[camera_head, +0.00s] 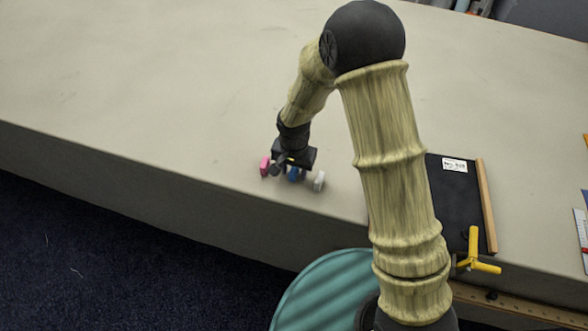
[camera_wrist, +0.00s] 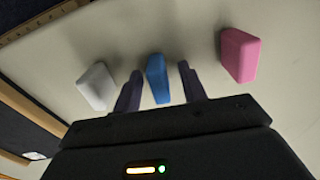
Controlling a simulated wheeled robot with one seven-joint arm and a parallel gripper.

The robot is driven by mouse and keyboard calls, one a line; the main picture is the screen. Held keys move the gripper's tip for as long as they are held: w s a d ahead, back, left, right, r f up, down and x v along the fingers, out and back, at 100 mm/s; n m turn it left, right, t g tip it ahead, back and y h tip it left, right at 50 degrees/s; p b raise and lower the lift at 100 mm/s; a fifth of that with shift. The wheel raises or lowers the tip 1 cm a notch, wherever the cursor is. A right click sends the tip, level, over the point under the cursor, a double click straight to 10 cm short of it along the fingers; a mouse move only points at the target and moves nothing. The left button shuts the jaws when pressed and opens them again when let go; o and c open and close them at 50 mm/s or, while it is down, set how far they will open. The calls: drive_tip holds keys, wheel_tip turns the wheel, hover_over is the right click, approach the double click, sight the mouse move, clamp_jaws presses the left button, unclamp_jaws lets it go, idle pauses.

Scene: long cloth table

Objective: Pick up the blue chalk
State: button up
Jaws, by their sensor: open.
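The blue chalk (camera_wrist: 157,78) is a small block on the table, seen in the wrist view between the two dark fingers of my gripper (camera_wrist: 160,80). My gripper is open, with a finger on each side of the chalk and small gaps showing. In the head view the blue chalk (camera_head: 293,174) is partly hidden below my gripper (camera_head: 290,162). Whether the fingertips reach the table is hard to tell.
A white block (camera_wrist: 97,87) lies left of the fingers and a pink block (camera_wrist: 239,55) lies right in the wrist view. In the head view a black board (camera_head: 455,200) and a yellow three-armed object (camera_head: 474,255) are right. The table's front edge is close; the table (camera_head: 150,80) behind is clear.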

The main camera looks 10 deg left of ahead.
idle(0.5)
clamp_jaws()
wheel_tip(320, 180, up, 10)
drive_tip(key=shift+b, duration=0.8)
